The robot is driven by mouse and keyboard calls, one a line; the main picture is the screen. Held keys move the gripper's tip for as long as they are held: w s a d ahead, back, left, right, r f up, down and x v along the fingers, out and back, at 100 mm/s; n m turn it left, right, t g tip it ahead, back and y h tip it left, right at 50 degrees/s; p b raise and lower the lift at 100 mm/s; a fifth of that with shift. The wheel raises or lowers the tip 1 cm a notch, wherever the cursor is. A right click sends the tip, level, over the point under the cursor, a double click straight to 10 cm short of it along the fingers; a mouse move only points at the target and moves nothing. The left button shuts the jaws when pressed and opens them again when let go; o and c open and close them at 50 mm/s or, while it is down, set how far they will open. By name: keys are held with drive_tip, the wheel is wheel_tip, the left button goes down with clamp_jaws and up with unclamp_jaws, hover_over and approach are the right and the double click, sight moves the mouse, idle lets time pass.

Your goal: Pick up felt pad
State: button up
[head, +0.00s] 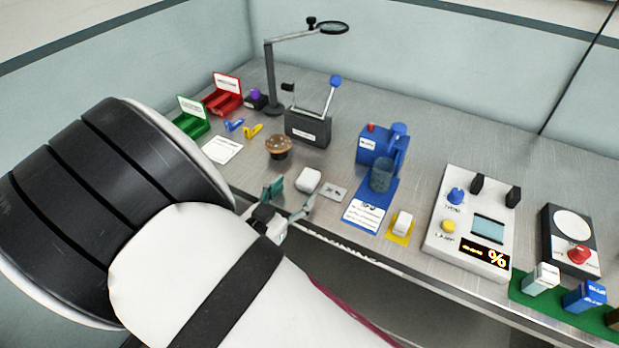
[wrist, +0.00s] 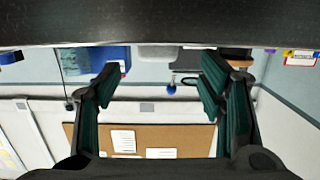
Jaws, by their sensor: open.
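A small white rounded block (head: 308,180), which looks like the felt pad, lies on the metal bench near its front edge. My gripper (head: 287,201) is at the front edge of the bench, just left of and nearer than the block. Its two green-padded fingers are apart with nothing between them. In the wrist view, a pale grey rounded shape (wrist: 160,53), likely the same block, shows at the top, beyond and between the open fingertips (wrist: 163,78). Its lower part and any contact are not clear.
A small grey plate (head: 333,191) lies right of the block, a brown-topped round pot (head: 279,147) behind it. A blue device (head: 378,147) and a white block on a yellow pad (head: 402,223) stand further right. A white instrument panel (head: 470,220) is beyond.

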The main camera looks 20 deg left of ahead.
sight(304, 182)
drive_tip(key=shift+w+d+f, duration=0.15)
drive_tip(key=shift+w, duration=1.25)
drive_tip(key=shift+w+d+f, duration=0.1)
drive_tip(key=shift+w+f, duration=0.05)
drive_tip(key=shift+w, duration=1.25)
drive_tip(key=c, duration=1)
